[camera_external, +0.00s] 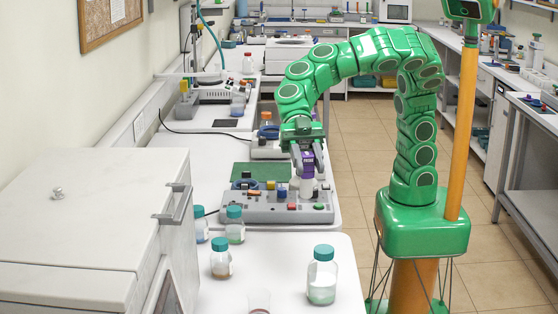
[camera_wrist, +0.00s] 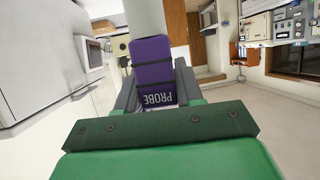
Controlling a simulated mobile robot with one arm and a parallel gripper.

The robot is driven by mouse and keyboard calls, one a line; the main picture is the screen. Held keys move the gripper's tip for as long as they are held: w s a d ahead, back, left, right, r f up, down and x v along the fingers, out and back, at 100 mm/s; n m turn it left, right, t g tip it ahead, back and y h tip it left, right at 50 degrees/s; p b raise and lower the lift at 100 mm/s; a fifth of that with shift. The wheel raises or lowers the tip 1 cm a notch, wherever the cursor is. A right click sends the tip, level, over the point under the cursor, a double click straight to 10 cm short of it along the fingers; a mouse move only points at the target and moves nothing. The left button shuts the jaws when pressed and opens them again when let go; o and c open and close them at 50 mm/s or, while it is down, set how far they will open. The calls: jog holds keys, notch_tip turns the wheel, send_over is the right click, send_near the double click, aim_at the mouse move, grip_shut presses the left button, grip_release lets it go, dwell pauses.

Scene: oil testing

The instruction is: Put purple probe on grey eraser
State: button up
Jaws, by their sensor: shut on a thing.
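My gripper (camera_external: 306,160) is shut on the purple probe (camera_external: 308,165), just above the grey device on the bench. In the wrist view, the probe (camera_wrist: 152,68) sits between my gripper's fingers (camera_wrist: 156,95), with the label PROBE facing the camera. A pale cylinder lies right beyond it in that view. In the external view, a white piece shows just below the probe; I cannot tell whether the two touch. I cannot make out the grey eraser for certain among the small pieces near the device.
The grey device (camera_external: 262,213) carries several knobs and buttons. A green mat (camera_external: 262,172) lies behind it. Several teal-capped bottles stand at the front, one at the right (camera_external: 322,280). A white cabinet (camera_external: 80,230) fills the left.

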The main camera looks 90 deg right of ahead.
jog(key=shift+s+a+n+g, duration=0.7)
jog(key=shift+s+a, duration=1)
jog(key=shift+a, duration=2.35)
jog(key=shift+s+a+n+g, duration=0.7)
jog(key=shift+s+a, duration=1)
jog(key=shift+a, duration=2.35)
jog(key=shift+h, duration=0.4)
jog(key=shift+w+a+f, duration=1.1)
jog(key=shift+a+f, duration=0.95)
jog(key=shift+f, duration=0.9)
jog(key=shift+w+a+f, duration=1.1)
jog(key=shift+a+f, duration=0.95)
jog(key=shift+f, duration=0.95)
jog(key=shift+w+a+f, duration=1.1)
jog(key=shift+a+f, duration=0.95)
jog(key=shift+f, duration=0.9)
jog(key=shift+f, duration=0.1)
jog(key=o, duration=1.1)
